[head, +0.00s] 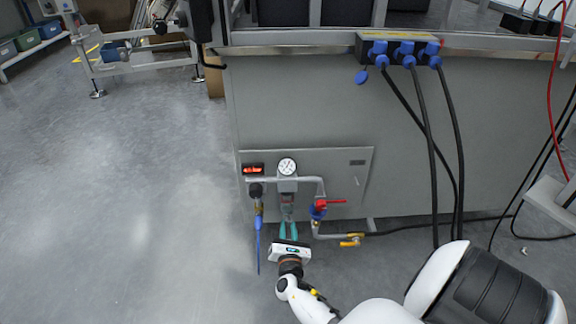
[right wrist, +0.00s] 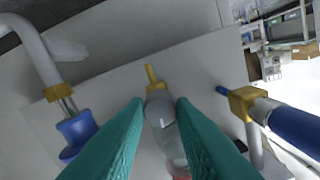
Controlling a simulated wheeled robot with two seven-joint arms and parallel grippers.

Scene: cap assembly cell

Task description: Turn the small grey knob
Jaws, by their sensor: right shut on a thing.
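The small grey knob (right wrist: 159,107) shows between the green fingertips of my right gripper (right wrist: 160,104) in the right wrist view, at the end of a clear bowl, with a yellow stub beyond it. The fingers are shut on the knob, one on each side. In the head view my right gripper (head: 288,222) reaches up from below to the unit under the round gauge (head: 287,167). The knob itself is too small and covered to make out there. My left gripper is in neither view.
A red-handled blue valve (head: 319,209) is close on the right, and a blue hose (head: 258,238) hangs on the left. A yellow-handled tap (head: 352,240) is low on the right. Black cables (head: 431,160) hang from blue plugs. The floor at left is clear.

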